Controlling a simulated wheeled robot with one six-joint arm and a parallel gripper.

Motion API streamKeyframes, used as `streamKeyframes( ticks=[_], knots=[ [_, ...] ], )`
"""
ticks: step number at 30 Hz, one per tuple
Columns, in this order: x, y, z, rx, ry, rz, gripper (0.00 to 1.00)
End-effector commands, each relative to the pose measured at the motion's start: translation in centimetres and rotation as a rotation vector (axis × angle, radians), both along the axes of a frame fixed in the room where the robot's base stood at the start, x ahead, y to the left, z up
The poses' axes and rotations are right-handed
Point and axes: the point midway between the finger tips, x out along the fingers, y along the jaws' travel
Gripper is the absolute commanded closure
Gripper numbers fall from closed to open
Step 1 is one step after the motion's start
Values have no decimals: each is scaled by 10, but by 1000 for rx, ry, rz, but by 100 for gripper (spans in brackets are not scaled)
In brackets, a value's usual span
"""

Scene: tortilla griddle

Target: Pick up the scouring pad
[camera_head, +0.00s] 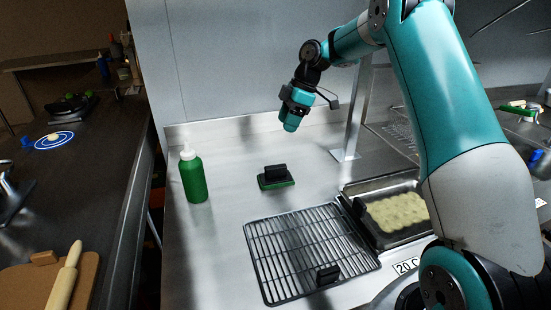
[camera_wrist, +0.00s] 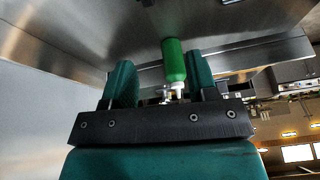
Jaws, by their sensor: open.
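The scouring pad (camera_head: 276,182) is green with a black handle block on top. It lies flat on the steel counter in the head view, between the green bottle and the wire rack. My gripper (camera_head: 290,124) is above the counter, higher and further back than the pad, and apart from it. In the wrist view my gripper (camera_wrist: 161,82) shows two teal fingers spread wide with nothing held between them. I cannot make out the pad for certain in the wrist view.
A green bottle (camera_head: 193,177) stands left of the pad and shows beyond the fingers in the wrist view (camera_wrist: 174,60). A wire rack (camera_head: 290,250) and a tray (camera_head: 378,240) of pale food lie nearer. A metal post (camera_head: 355,115) stands right of my gripper. Counter around the pad is clear.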

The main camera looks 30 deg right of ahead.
Motion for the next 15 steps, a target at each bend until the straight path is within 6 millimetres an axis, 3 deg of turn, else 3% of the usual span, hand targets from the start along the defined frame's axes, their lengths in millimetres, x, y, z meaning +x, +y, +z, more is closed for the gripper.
streamKeyframes(
  ticks=[1,3,6,15],
  knots=[
    [6,-17,2,-2,-10,19,47],
    [11,-33,-3,-6,-26,45,47],
    [14,-42,-11,-8,-36,66,47],
    [19,-20,-67,-7,-34,72,47]
  ],
)
